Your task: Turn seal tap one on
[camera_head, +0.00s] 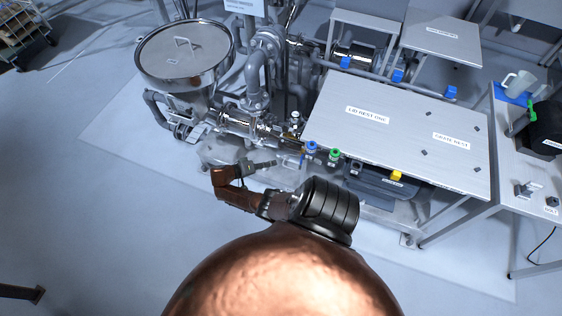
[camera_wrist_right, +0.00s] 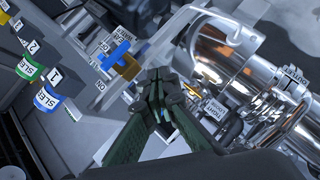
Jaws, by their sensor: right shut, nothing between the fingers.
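A blue tap handle (camera_wrist_right: 116,54) on a brass body (camera_wrist_right: 128,68) shows in the right wrist view, with small labels around it; one reads ON and the others are hard to read. My right gripper (camera_wrist_right: 162,88) is shut and empty, with its fingertips to the lower right of the brass body in that view. They appear apart from the tap. In the head view my right gripper (camera_head: 272,163) is left of the blue-topped fitting (camera_head: 312,149). I cannot make out the tap handle clearly there. My left gripper is not in view.
Blue (camera_wrist_right: 46,98) and green (camera_wrist_right: 28,67) numbered fittings stand left of the tap in the wrist view. Polished pipework (camera_wrist_right: 235,50) fills the right. In the head view a lidded steel hopper (camera_head: 185,52) stands behind, and a grey table (camera_head: 400,125) lies to the right.

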